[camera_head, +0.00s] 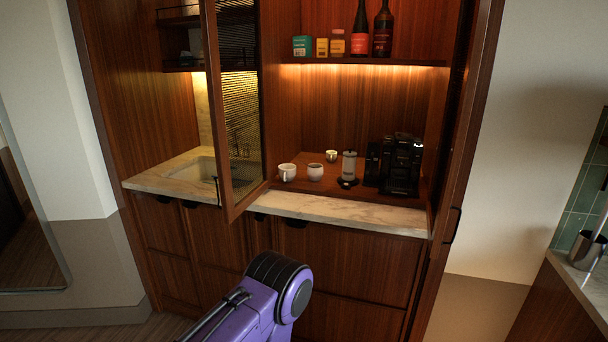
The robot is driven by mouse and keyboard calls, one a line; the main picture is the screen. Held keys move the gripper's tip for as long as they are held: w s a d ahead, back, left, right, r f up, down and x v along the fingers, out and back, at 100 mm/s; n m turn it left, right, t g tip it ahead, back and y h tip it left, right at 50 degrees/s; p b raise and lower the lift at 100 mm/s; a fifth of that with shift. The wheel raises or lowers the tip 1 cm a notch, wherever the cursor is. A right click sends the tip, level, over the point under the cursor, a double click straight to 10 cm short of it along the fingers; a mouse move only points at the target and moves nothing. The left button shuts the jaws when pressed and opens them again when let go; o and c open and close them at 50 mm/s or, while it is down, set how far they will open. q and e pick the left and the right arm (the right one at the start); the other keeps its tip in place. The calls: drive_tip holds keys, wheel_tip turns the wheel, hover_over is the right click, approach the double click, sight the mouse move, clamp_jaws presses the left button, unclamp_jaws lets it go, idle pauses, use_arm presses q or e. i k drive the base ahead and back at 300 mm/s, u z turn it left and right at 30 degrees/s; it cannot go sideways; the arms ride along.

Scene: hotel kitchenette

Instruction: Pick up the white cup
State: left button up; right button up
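A white cup (287,172) stands upright on the wooden tray board (330,187) in the open cabinet niche, at its left front. A second, slightly greyer cup (315,172) stands just to its right. A smaller pale cup (331,156) stands farther back. A purple link of my arm shows at the bottom centre, well below and in front of the counter. Neither gripper is in view.
A cylindrical press (349,167) and a black coffee machine (402,165) stand right of the cups. A glass-panelled door (236,100) stands open left of them. The marble counter edge (350,213) is clear in front. Bottles and boxes fill the shelf above.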

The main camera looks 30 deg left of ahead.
sight(287, 172)
drive_tip(key=i, duration=0.9)
drive_tip(key=u, duration=0.35)
